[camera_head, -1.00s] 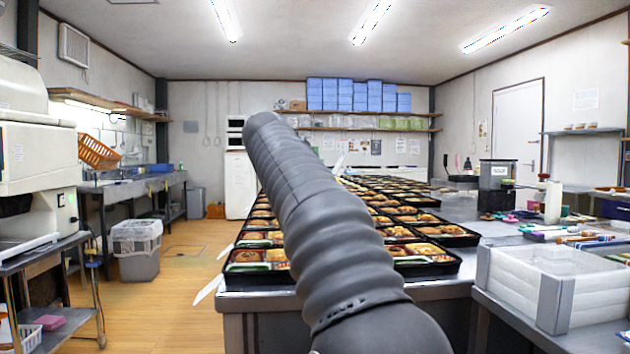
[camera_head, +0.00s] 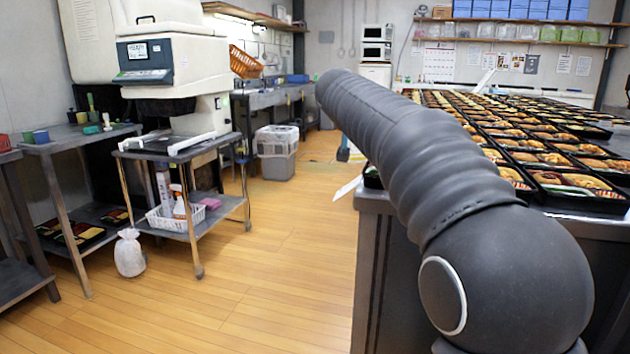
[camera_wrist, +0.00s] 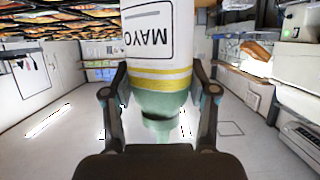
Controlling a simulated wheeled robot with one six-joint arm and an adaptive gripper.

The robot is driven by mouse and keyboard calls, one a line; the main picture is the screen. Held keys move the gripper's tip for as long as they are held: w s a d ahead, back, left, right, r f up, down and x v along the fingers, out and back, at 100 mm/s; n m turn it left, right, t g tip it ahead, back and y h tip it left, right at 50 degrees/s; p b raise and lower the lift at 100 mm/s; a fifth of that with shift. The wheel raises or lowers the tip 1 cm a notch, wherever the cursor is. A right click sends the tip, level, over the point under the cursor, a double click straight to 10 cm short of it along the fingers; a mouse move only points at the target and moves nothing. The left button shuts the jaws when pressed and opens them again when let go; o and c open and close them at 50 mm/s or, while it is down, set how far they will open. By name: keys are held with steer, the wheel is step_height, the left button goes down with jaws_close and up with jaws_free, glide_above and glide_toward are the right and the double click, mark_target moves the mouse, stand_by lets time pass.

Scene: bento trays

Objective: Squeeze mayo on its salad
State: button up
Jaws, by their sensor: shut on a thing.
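In the wrist view my gripper (camera_wrist: 160,92) is shut on the mayo bottle (camera_wrist: 158,50). The bottle is white with yellow bands, a green end and a "MAYO" label that reads upside down. The wrist picture itself is inverted, with ceiling lights low in it. In the head view my dark arm crosses the middle and right, and neither gripper nor bottle shows there. Rows of black bento trays (camera_head: 572,192) with food lie beyond the arm on a steel table (camera_head: 376,205). Some trays also show at the upper left of the wrist view. I cannot pick out the salad.
A large white machine (camera_head: 165,50) stands at the left. A wheeled side table (camera_head: 180,150) with a white basket (camera_head: 170,222) is before it. A small white bag (camera_head: 129,253) and a grey bin (camera_head: 277,165) stand on the floor. The wooden floor between these and the steel table is clear.

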steer(key=s+a+f+n+y, duration=0.1)
steer(key=a+f+n+y, duration=0.3)
steer(key=a, duration=0.6)
steer(key=s+a+f+n+y, duration=0.1)
steer(key=a+f+y, duration=0.1)
steer(key=a+f, duration=0.65)
steer(key=d+f+n+y, duration=0.2)
steer(key=d+f, duration=0.2)
steer(key=f, duration=0.6)
steer(key=d+f+n+y, duration=0.1)
steer(key=d+f+y, duration=0.15)
steer(key=f, duration=0.85)
steer(key=s+d+f, duration=1)
steer(key=f, duration=0.1)
steer(key=s+d+m+h, duration=0.1)
steer(key=s+d+h, duration=0.1)
steer(key=d, duration=0.7)
steer(key=shift+s+f+h, duration=0.3)
steer(key=shift+s+h, duration=0.05)
steer(key=shift+s, duration=0.1)
